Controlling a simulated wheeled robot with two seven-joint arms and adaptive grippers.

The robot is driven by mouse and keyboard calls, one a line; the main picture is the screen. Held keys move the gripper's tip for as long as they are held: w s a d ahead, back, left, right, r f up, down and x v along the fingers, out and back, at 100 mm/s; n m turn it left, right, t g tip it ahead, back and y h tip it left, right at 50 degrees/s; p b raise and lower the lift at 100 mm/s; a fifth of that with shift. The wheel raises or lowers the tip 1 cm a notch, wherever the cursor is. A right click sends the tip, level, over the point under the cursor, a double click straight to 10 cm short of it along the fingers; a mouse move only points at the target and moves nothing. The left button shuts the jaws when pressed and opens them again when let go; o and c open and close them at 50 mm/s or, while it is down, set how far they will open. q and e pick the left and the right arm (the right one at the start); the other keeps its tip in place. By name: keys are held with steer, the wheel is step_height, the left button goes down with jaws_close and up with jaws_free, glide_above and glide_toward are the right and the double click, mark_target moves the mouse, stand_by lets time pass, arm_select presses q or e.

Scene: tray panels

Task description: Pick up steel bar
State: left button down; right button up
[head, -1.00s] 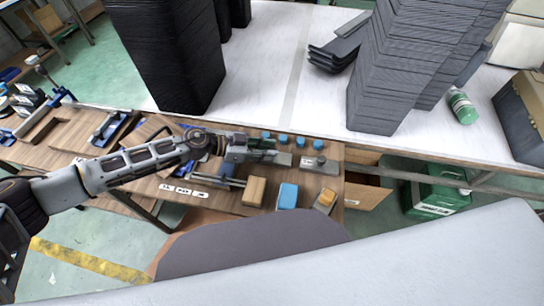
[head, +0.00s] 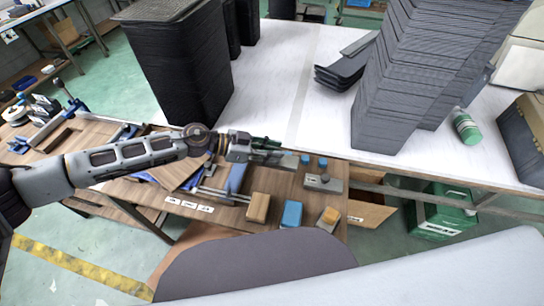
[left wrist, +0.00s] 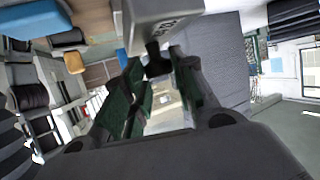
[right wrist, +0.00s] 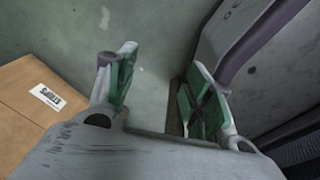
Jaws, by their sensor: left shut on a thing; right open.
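The steel bar (head: 286,160) is a flat grey piece jutting from my left gripper (head: 264,147) in the head view. In the left wrist view the grey bar (left wrist: 166,20) crosses beyond the fingertips of the left gripper (left wrist: 157,62), which is shut on it. The bar appears held above the wooden workbench (head: 232,212), near its far edge. The fingers hide part of it. My right gripper (right wrist: 157,78) shows only in the right wrist view; it is open and empty.
A yellow-tan block (head: 258,207), a blue block (head: 292,213) and a metal plate with a knob (head: 324,183) lie on the bench. Blue-capped items (head: 304,159) stand near the bar. Tall black tray stacks (head: 185,65) stand on the white table (head: 275,75) behind.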

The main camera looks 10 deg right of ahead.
arm_select(q)
steer(key=shift+r, duration=0.95)
arm_select(e)
steer(key=shift+w+a+r, duration=0.1)
steer(key=shift+w+a, duration=0.05)
steer(key=shift+a, duration=0.95)
steer(key=shift+d, duration=0.2)
